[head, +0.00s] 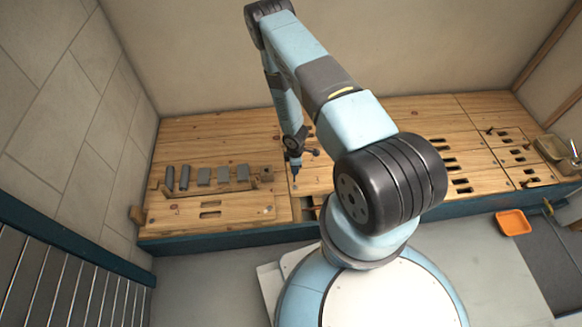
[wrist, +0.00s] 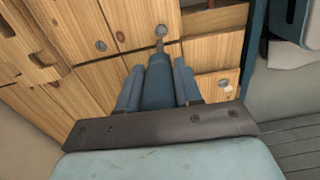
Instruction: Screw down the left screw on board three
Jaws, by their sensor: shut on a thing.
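My gripper (wrist: 157,78) is shut on a blue screwdriver (wrist: 156,86), one finger on each side of its body. The screwdriver's thin shaft points at a round grey screw head (wrist: 161,31) near the edge of a wooden floor board (wrist: 197,55). The tip appears at or just over the screw; contact cannot be told. In the head view my gripper (head: 293,157) hangs down over the boards, with the dark screwdriver tip (head: 295,178) low over the wood. I cannot tell from board markings which is board three.
Another grey screw head (wrist: 100,46) shows to the left in the wrist view. A wooden rack (head: 210,189) with several grey pieces stands left of my gripper. Boards with dark slots (head: 455,165) lie to the right. An orange tray (head: 513,222) is on the floor.

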